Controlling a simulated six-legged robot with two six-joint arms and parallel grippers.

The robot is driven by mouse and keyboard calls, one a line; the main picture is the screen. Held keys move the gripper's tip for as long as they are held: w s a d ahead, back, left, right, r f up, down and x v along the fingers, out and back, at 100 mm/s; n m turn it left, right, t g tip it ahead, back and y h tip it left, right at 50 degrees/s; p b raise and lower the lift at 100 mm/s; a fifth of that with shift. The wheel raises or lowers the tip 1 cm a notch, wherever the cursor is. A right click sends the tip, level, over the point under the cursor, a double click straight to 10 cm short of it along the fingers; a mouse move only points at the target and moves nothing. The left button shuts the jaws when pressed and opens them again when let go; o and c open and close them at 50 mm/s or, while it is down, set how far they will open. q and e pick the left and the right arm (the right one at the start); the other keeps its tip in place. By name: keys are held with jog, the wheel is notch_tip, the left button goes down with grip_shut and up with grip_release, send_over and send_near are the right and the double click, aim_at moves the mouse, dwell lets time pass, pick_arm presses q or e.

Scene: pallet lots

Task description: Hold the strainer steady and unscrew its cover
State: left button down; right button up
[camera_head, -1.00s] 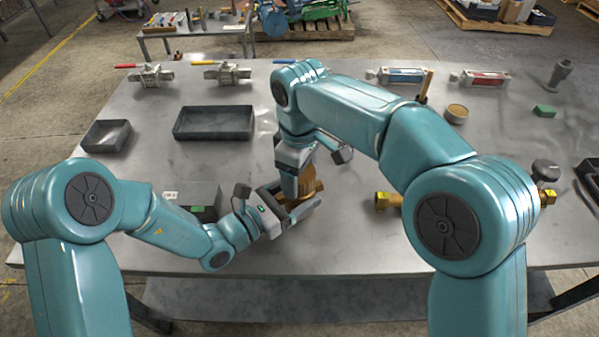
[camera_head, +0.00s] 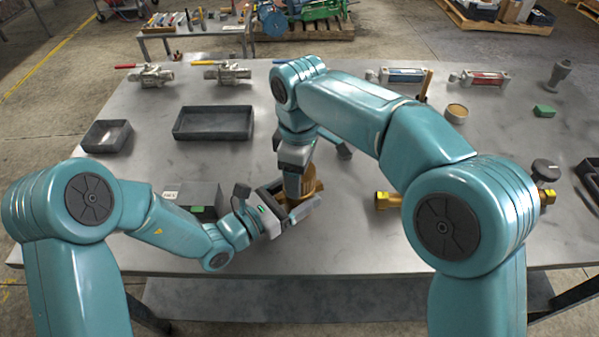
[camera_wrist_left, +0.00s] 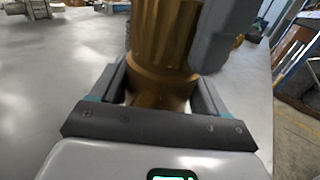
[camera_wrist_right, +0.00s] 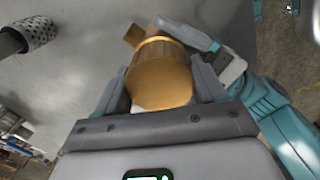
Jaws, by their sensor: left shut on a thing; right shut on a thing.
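The brass strainer (camera_head: 312,186) stands at the middle of the bench, partly hidden by both grippers. My left gripper (camera_head: 292,206) reaches in from the left and is shut on its lower brass body (camera_wrist_left: 160,95). My right gripper (camera_head: 298,186) points down from above and is shut on the ribbed, round brass cover (camera_wrist_right: 160,72). In the right wrist view the cover sits between the fingers, with a brass end of the body (camera_wrist_right: 133,36) showing beyond it. How far the cover is turned on its thread cannot be told.
Two dark trays (camera_head: 176,135) (camera_head: 84,148) and two valves (camera_head: 150,77) (camera_head: 228,74) lie at the back left. A grey box (camera_head: 203,198) is beside my left forearm. A brass fitting (camera_head: 383,201) lies to the right, partly behind my right arm. The bench front is clear.

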pick_arm(q)
jog(key=shift+f, duration=0.15)
pick_arm(e)
jog(key=shift+r, duration=0.85)
jog(key=shift+r, duration=2)
pick_arm(q)
grip_release()
pick_arm(e)
jog(key=shift+w, duration=0.1)
pick_arm(q)
jog(key=b+v, duration=0.1)
jog(key=v, duration=1.1)
pick_arm(e)
jog(key=shift+f, duration=0.8)
